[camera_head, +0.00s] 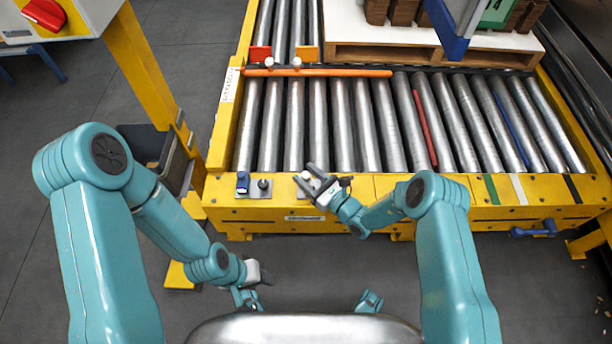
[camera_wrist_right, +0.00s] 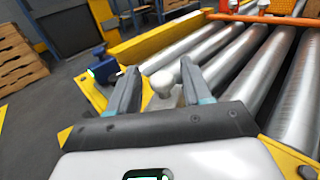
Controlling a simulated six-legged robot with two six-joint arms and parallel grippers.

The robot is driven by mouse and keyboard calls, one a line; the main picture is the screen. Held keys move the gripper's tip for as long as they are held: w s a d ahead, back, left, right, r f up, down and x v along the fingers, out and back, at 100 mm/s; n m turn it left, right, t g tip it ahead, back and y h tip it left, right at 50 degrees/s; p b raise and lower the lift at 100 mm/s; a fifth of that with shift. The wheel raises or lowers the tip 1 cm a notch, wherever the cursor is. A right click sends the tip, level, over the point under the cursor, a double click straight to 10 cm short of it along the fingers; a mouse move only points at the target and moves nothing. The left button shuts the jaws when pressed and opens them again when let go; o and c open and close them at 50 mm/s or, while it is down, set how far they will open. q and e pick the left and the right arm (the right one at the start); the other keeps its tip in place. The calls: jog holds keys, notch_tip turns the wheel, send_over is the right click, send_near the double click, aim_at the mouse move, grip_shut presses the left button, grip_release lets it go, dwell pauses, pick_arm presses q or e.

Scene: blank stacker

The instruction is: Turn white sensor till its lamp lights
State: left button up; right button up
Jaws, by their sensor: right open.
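The white sensor (camera_head: 305,176) is a small round-headed knob on a plate at the conveyor's yellow front rail. In the right wrist view the white sensor (camera_wrist_right: 162,82) stands between the two fingers, with gaps that look clear on both sides. My right gripper (camera_head: 307,178) is open around it; its fingers also show in the wrist view (camera_wrist_right: 159,72). I see no lit lamp on the white sensor. My left gripper (camera_head: 256,276) hangs low in front of the rail, away from the sensor; its finger opening is unclear.
A blue sensor (camera_head: 243,181) with a green light and a dark knob (camera_head: 263,184) sit left of the white sensor on the rail (camera_head: 400,186). Behind are steel rollers (camera_head: 343,120) and an orange bar (camera_head: 330,72). A yellow post (camera_head: 150,75) stands left. Floor in front is clear.

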jog(key=shift+w+a, duration=0.3)
jog(key=shift+w, duration=0.1)
grip_shut()
jog(key=shift+s+r+p, duration=0.1)
jog(key=shift+r+p, duration=0.05)
jog(key=shift+p, duration=0.15)
jog(key=m+t+h+p, duration=0.2)
jog(key=h+p, duration=0.1)
jog(key=shift+r+m+t, duration=0.1)
jog(key=shift+m+t, duration=0.2)
jog(key=shift+m, duration=0.1)
jog(key=shift+m+t+h+p, duration=0.35)
jog(key=shift+m+t+h, duration=0.3)
jog(key=shift+h, duration=0.55)
jog(key=shift+d+f+m+h, duration=0.1)
jog(key=shift+f+m+h, duration=0.15)
jog(key=shift+h, duration=0.15)
grip_release()
